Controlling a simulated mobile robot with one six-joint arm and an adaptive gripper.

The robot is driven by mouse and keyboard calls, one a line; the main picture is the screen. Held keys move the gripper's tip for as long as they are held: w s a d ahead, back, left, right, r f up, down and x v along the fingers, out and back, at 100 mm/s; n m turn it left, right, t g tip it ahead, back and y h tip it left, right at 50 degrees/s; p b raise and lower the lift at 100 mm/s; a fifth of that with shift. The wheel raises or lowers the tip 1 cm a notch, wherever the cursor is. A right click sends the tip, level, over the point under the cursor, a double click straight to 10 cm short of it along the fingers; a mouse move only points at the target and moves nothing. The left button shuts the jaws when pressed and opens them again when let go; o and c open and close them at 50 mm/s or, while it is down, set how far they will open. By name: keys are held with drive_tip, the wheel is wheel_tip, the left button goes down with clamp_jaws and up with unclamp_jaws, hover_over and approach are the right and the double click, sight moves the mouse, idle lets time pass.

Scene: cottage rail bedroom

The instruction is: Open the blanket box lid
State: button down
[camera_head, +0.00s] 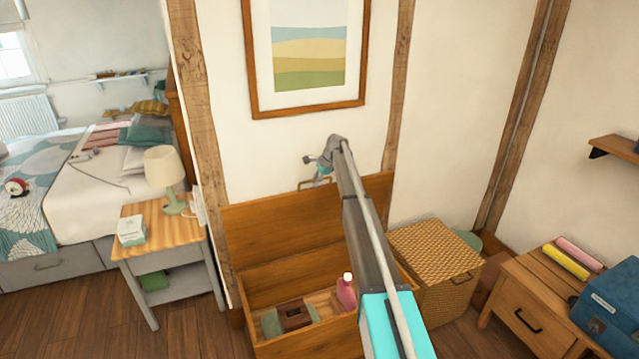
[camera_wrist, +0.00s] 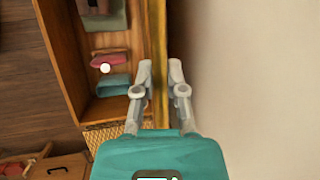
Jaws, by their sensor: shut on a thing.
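The blanket box (camera_head: 247,293) is a wooden chest against the wall. Its lid (camera_head: 268,228) stands raised, near upright, at the back of the box. My gripper (camera_head: 322,172) is at that top edge, partly hidden by my arm. In the wrist view my gripper (camera_wrist: 160,90) has one finger on each side of the lid's edge (camera_wrist: 158,40), shut on the lid; the exact contact is hard to see. My arm hides the lid's right part.
Inside the box lie a pink bottle (camera_head: 346,295) and a brown block-like item (camera_head: 294,316). A wicker basket (camera_head: 432,262) stands close on the right, a bedside table (camera_head: 165,235) on the left. A framed picture (camera_head: 308,55) hangs above the lid.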

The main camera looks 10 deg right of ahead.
drive_tip(key=shift+w, duration=0.1)
drive_tip(key=c, duration=0.7)
unclamp_jaws()
drive_tip(key=shift+d, duration=0.1)
drive_tip(key=shift+s, duration=0.25)
